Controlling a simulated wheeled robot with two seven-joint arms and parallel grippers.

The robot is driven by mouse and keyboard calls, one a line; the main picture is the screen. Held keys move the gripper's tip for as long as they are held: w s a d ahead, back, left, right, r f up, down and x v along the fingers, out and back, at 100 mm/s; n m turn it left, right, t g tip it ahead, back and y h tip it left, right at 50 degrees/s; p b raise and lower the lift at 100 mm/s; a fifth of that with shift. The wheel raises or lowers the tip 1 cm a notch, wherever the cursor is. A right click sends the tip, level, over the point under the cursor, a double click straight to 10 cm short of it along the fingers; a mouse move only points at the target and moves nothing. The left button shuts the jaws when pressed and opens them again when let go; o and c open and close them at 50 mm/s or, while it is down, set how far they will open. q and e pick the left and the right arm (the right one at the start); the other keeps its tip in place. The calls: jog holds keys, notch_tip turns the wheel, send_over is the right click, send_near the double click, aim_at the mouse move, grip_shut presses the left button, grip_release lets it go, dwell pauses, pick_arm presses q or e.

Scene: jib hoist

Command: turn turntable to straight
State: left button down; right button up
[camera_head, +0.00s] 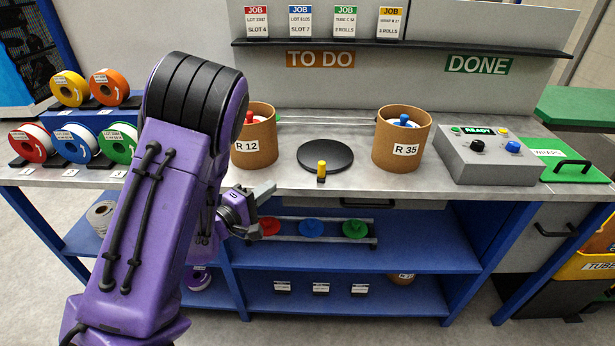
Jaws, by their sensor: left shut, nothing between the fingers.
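The turntable (325,155) is a flat black disc on the metal bench, between two brown drums. A small yellow peg (321,170) stands at its front edge. My left gripper (268,207) is shut and empty, in front of the bench edge, left of the turntable and apart from it. My purple left arm covers part of the left bench. My right gripper is not in view.
Drum R 12 (254,147) stands left of the turntable and drum R 35 (402,150) right of it. A grey control box (484,162) reading READY stands further right. Coloured spools sit at the left. The lower shelf (420,253) holds a rack of coloured discs.

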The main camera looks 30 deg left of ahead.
pick_arm(q)
jog(key=w+p, duration=0.1)
jog(key=w, duration=0.2)
jog(key=w+p, duration=0.1)
jog(key=w, duration=0.2)
jog(key=w+p, duration=0.1)
jog(key=w, duration=0.3)
jog(key=shift+d+r, duration=0.2)
jog(key=shift+d, duration=0.2)
jog(key=w+d+p, duration=0.1)
jog(key=w+d, duration=0.1)
jog(key=shift+d, duration=0.5)
jog(key=shift+w+f, duration=0.1)
jog(key=shift+f, duration=0.05)
jog(key=shift+a, duration=0.1)
